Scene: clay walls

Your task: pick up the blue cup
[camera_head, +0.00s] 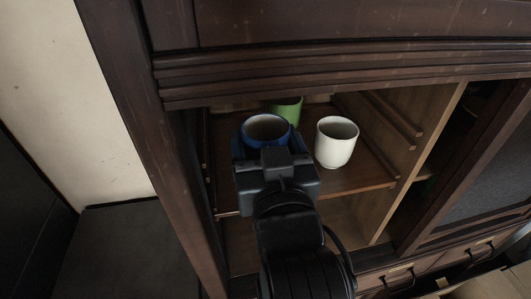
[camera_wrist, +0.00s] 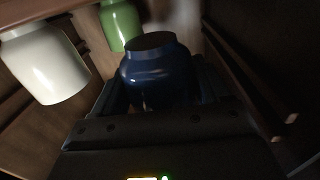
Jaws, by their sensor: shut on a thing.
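The blue cup (camera_head: 265,130) is in front of my gripper (camera_head: 264,143) inside an open cabinet compartment. In the wrist view the blue cup (camera_wrist: 157,72) sits between the two fingers of my gripper (camera_wrist: 155,92), which is shut on it. In the head view the cup's opening faces up, and its lower part is hidden by my gripper. Whether its base touches the shelf cannot be told.
A white cup (camera_head: 336,142) stands close to the right of the blue cup. A green cup (camera_head: 287,109) is behind it. The wooden shelf (camera_head: 362,178) has bare room at the right front. The dark cabinet post (camera_head: 165,140) is close on the left, and a top frame (camera_head: 330,68) hangs above.

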